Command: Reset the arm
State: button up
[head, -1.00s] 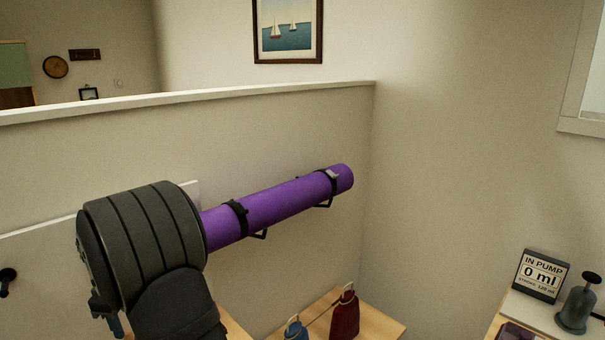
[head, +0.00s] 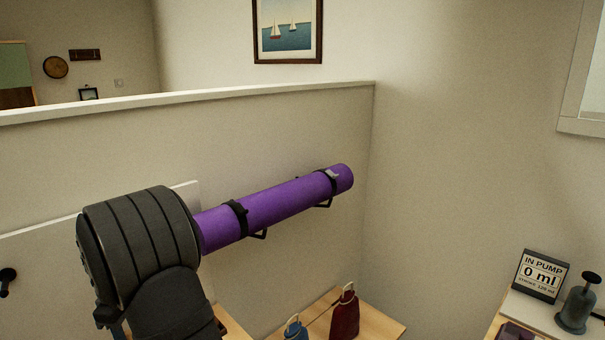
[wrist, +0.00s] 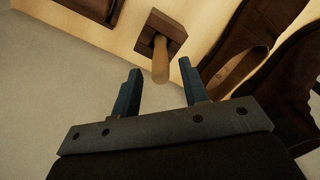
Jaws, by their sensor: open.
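My gripper (wrist: 158,85) shows in the wrist view, its two blue fingers apart with nothing between them. Beyond the fingertips is a wooden peg (wrist: 160,60) on a dark square block, fixed to a pale wooden surface. I cannot tell the gap between the fingers and the peg. In the head view my dark arm is at the lower left, and the gripper itself is hidden there.
A purple rolled mat (head: 275,207) hangs on wall brackets beside my arm. Brown boots (wrist: 262,40) lie right of the peg.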

jog(key=r, duration=0.6)
jog(key=shift+d+r, duration=0.25)
jog(key=shift+d, duration=0.05)
jog(key=s+d+r+m, duration=0.1)
jog(key=d+m, duration=0.1)
jog(key=d, duration=0.8)
jog(key=w+d+f+m+g+h, duration=0.1)
jog(key=w+d+f+m, duration=0.1)
jog(key=w+d, duration=0.35)
jog(key=w+d+f+m, duration=0.2)
jog(key=d+f+m, duration=0.1)
jog(key=d, duration=0.5)
jog(key=w+d+f+m+g, duration=0.1)
jog(key=d+f+m, duration=0.4)
jog(key=d+f, duration=0.4)
jog(key=w+d+f+m+g+y, duration=0.1)
jog(key=w+d+f+m, duration=0.1)
jog(key=d+f+m, duration=0.3)
jog(key=shift+w+d+f+y, duration=0.25)
jog(key=shift+d+f, duration=1.7)
jog(key=shift+d, duration=2.55)
jog(key=shift+o, duration=0.5)
jog(key=shift+s, duration=0.1)
